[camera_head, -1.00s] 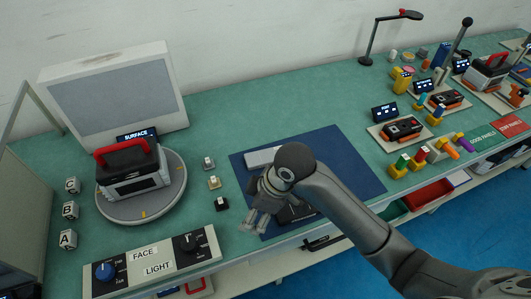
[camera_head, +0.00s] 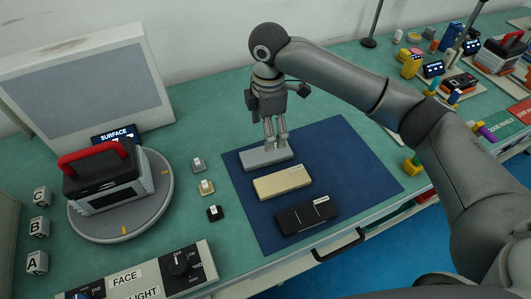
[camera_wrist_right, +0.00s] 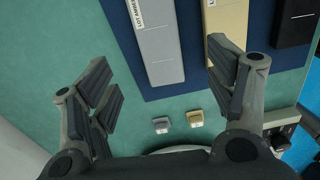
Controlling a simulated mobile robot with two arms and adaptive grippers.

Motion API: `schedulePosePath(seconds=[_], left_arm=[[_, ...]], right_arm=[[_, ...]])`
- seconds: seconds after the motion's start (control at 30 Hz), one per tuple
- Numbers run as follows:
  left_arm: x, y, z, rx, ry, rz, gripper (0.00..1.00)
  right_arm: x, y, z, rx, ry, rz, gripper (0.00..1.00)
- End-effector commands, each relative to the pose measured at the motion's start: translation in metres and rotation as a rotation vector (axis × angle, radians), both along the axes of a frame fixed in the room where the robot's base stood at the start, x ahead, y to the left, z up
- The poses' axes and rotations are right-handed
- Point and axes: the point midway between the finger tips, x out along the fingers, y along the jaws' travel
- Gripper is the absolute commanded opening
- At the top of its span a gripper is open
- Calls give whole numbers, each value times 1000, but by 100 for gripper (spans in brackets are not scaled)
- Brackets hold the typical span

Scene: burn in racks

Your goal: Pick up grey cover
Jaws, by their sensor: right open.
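The grey cover (camera_head: 254,160) lies flat at the far left part of the blue mat (camera_head: 352,165). It also shows in the right wrist view (camera_wrist_right: 158,50) as a long light-grey bar with a label. My right gripper (camera_head: 276,147) points down just over the grey cover, its fingertips hiding part of it in the head view. In the right wrist view its fingers (camera_wrist_right: 162,82) are spread wide and empty, with the cover's near end ahead between them. Contact cannot be told. A beige cover (camera_head: 282,182) and a black cover (camera_head: 307,215) lie nearer on the mat. My left gripper is out of view.
A grey device with a red handle (camera_head: 97,172) sits on a round turntable (camera_head: 160,200) at left. Small grey, beige and black pieces stand left of the mat, the grey one (camera_head: 198,164) farthest back. A control panel (camera_head: 140,280) is at the front.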

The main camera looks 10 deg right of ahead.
Motion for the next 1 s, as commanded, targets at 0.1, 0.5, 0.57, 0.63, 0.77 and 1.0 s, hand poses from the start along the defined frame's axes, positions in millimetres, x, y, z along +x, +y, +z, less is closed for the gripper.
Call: schedulePosePath(seconds=[0.1,0.5,0.57,0.63,0.77,1.0], left_arm=[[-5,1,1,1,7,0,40],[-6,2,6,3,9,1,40],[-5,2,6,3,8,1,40],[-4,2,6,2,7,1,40],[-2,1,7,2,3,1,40],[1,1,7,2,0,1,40]], right_arm=[[-1,0,-20,0,3,-1,77],[1,0,-63,0,2,-2,77],[1,1,-72,0,1,-1,77],[1,1,-80,0,1,0,77],[2,1,-86,1,-2,0,77],[2,1,-86,1,-2,0,69]])
